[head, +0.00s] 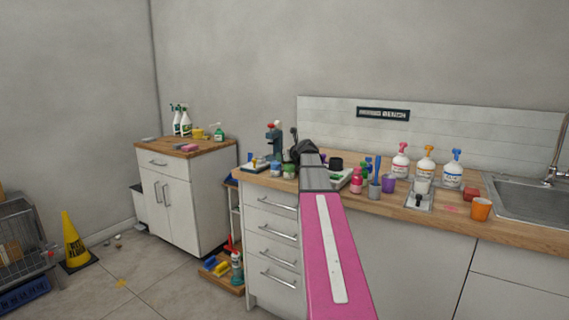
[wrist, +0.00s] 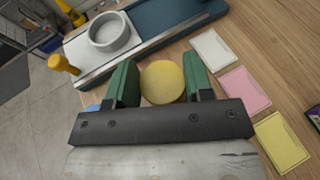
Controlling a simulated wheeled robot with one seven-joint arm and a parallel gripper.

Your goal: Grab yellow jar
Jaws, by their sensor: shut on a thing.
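The yellow jar (wrist: 162,82) shows from above in the wrist view as a round yellow top. It sits between the two green fingers of my gripper (wrist: 160,85), which are shut on it. The wooden counter top lies beneath; I cannot tell whether the jar touches it. In the head view my gripper (head: 304,148) is a dark shape over the left part of the counter, and my pink arm hides much of what is there. I cannot make out the jar in that view.
Just beyond the fingers lies a blue-and-white device with a round grey dish (wrist: 110,33). White, pink and yellow cards (wrist: 282,140) lie at right. Bottles (head: 426,162), cups (head: 481,209) and a sink (head: 530,200) stand right of my arm. A second cabinet (head: 177,195) stands left.

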